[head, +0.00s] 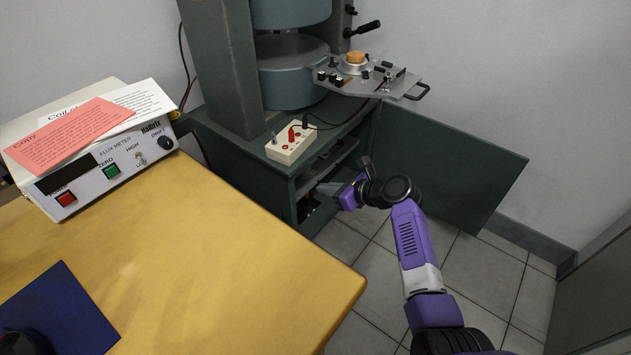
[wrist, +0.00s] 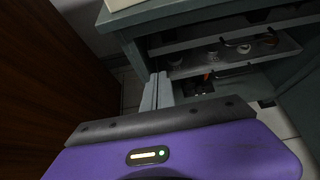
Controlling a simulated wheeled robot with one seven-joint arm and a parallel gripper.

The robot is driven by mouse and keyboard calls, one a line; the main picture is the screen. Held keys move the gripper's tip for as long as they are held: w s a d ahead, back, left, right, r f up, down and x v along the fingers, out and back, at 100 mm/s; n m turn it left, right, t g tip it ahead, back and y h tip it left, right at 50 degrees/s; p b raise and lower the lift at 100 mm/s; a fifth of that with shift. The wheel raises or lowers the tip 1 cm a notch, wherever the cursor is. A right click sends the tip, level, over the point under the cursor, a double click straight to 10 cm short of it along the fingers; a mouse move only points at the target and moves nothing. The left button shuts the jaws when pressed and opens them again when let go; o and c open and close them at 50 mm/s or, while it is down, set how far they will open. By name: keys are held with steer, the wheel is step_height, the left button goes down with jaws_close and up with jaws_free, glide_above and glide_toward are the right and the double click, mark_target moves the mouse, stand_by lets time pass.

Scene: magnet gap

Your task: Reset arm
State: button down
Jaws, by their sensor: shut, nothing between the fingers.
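My purple arm reaches from the lower right of the head view to the open cabinet (head: 250,150) under the large grey-green magnet. My gripper (head: 322,188) is at the cabinet's open front, beside its lower shelves. In the wrist view, my gripper's grey fingers (wrist: 158,88) lie together, shut and empty. They point toward the left edge of the cabinet opening. Whether the fingertips touch the cabinet cannot be told.
The open cabinet door (head: 450,165) stands right of my arm. A yellow table (head: 190,265) with a flux meter (head: 105,165) is at left. A white box (head: 290,145) sits on the cabinet top. Shelves (wrist: 215,62) hold small items. Tiled floor (head: 490,275) lies below.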

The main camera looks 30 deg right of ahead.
steer(key=shift+s+d+r, duration=0.1)
steer(key=shift+s+r, duration=0.05)
steer(key=shift+s, duration=0.1)
